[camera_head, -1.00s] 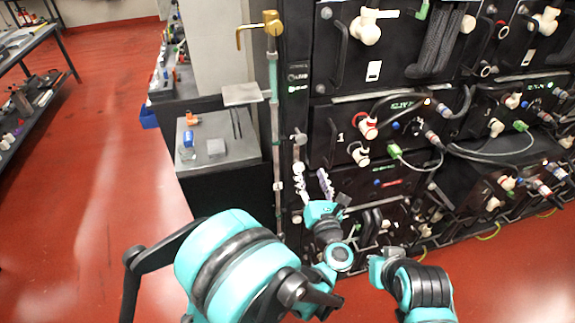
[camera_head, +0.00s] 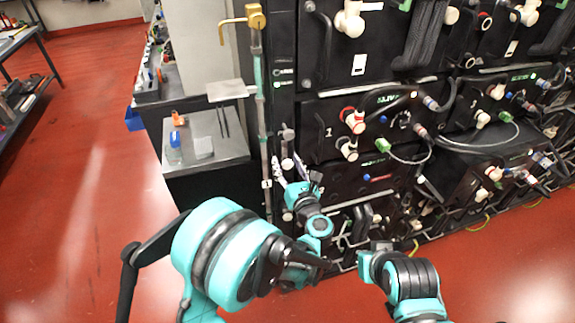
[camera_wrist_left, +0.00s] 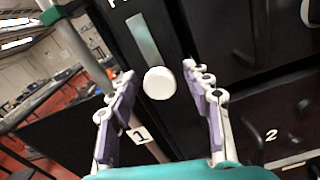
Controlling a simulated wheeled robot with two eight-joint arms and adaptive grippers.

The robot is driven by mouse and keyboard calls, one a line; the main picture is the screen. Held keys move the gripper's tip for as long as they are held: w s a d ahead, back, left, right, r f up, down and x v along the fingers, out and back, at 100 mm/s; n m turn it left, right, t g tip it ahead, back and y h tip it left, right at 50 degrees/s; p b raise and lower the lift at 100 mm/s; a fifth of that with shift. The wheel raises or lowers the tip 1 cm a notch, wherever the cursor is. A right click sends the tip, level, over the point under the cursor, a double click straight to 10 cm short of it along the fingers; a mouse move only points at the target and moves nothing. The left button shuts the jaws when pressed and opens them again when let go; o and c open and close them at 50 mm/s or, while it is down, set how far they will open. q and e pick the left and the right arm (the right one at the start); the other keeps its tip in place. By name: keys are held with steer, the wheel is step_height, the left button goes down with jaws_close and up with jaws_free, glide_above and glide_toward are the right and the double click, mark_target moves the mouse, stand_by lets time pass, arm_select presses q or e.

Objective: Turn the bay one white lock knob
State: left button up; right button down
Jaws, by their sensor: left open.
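The white lock knob (camera_wrist_left: 159,83) is a round white disc below a pale strip on a dark panel in the left wrist view. It also shows in the head view, pale and small (camera_head: 288,133), left of the bay marked 1. My left gripper (camera_head: 290,168) is open just below it in the head view. Of my right arm only links show, no fingers.
Bay one carries a red-ringed white connector (camera_head: 352,117), another white connector (camera_head: 347,149) and a green plug (camera_head: 383,145) with a looping cable. A vertical pipe (camera_head: 262,120) with a brass handle stands left of the rack. A grey table (camera_head: 222,135) stands left of it.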

arm_select(q)
jaws_close()
steer(key=shift+m, duration=0.4)
steer(key=m+b, duration=0.1)
steer(key=m, duration=0.2)
steer(key=shift+m, duration=0.4)
steer(key=m+b, duration=0.1)
steer(key=m, duration=0.3)
steer(key=shift+m, duration=0.3)
steer(key=m+b, duration=0.1)
steer(key=m, duration=0.7)
steer(key=shift+m+b, duration=0.3)
steer(key=shift+b, duration=0.1)
